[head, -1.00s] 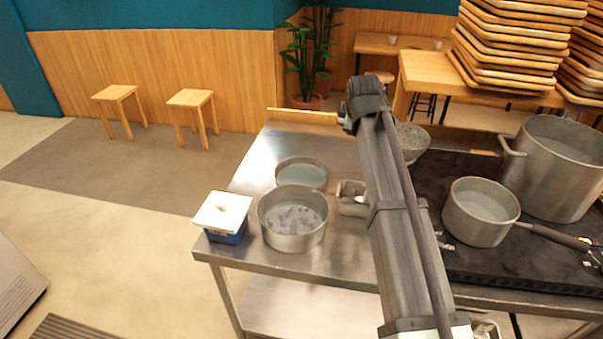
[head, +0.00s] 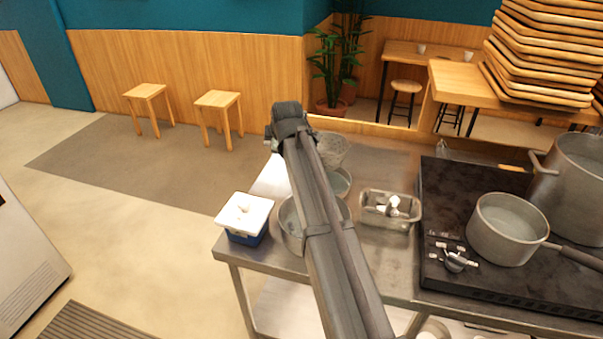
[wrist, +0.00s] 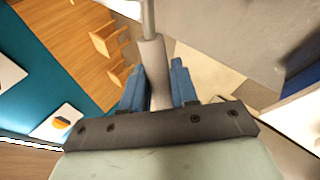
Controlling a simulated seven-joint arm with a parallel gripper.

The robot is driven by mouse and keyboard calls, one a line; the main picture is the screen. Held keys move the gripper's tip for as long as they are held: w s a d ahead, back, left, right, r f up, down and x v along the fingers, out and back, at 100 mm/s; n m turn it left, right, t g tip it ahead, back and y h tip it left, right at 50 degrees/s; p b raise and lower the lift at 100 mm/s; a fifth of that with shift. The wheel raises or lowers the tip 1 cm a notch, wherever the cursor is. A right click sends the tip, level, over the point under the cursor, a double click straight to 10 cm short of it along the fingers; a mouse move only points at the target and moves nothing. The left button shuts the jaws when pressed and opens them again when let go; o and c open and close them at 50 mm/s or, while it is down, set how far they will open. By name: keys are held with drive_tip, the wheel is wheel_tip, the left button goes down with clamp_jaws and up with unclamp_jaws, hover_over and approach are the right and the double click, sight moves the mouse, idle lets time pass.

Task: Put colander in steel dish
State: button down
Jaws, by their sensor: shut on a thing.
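The colander (head: 333,148) is a pale, mesh-like bowl, held above the back of the steel counter and partly hidden behind my arm in the head view. In the wrist view my gripper (wrist: 157,68) has its blue fingers shut around a grey handle (wrist: 152,54), which runs up out of the picture. The fingers are hidden in the head view. Two round steel dishes stand on the counter: a larger front one (head: 288,222), mostly covered by my arm, and a smaller back one (head: 342,186), partly covered. The colander is above and behind the smaller dish; the exact gap cannot be told.
A blue box with a white lid (head: 244,215) stands at the counter's left corner. A rectangular metal tray (head: 375,217) with small items sits right of the dishes. The black stove (head: 450,190) holds a saucepan (head: 505,235) and a large pot (head: 575,180).

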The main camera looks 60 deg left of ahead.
wheel_tip(320, 180, down, 9)
idle(0.5)
drive_tip(key=shift+f, duration=0.1)
drive_tip(key=c, duration=0.9)
unclamp_jaws()
drive_tip(key=shift+o, duration=0.2)
drive_tip(key=v, duration=1.2)
